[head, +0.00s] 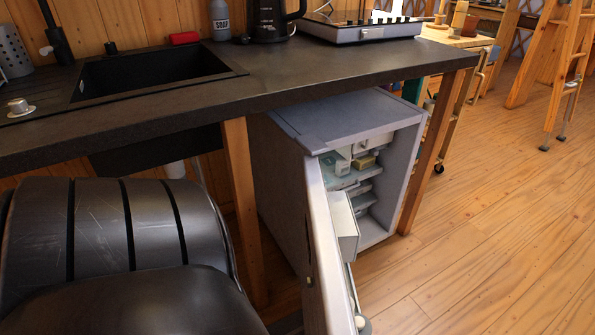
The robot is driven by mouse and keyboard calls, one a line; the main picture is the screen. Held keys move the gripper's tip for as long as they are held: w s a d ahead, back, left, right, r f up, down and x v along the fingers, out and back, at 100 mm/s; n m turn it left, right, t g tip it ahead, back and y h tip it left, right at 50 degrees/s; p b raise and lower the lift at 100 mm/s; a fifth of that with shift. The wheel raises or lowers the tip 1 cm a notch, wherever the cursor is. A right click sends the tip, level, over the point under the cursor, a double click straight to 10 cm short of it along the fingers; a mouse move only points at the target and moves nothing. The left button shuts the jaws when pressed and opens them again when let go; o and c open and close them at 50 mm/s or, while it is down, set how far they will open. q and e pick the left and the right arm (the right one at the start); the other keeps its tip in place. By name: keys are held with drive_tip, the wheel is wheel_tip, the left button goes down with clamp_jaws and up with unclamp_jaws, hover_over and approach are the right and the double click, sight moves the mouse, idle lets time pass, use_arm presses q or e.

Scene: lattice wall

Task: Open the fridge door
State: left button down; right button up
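The small grey fridge (276,191) stands on the wooden floor under the dark counter. Its door (321,253) is open, swung out toward me, so that I see it almost edge-on. The inside (376,185) shows shelves with a few boxes and a small freezer compartment at the top. Shelf bins show on the inner side of the door. The door's outer face is mostly turned away, and its lower end runs to the bottom edge of the picture. Neither of my grippers shows in the head view.
The dark counter (270,75) with a sink (150,75) covers the fridge; its wooden legs (244,205) stand on either side. A black chair (125,250) is at the lower left, close to the door. Free wooden floor (490,230) lies to the right.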

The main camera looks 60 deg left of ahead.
use_arm(q)
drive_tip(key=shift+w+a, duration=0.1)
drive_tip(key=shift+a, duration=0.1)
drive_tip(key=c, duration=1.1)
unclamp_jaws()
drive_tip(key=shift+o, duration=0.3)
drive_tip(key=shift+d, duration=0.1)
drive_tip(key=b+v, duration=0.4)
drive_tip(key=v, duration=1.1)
drive_tip(key=shift+b, duration=0.35)
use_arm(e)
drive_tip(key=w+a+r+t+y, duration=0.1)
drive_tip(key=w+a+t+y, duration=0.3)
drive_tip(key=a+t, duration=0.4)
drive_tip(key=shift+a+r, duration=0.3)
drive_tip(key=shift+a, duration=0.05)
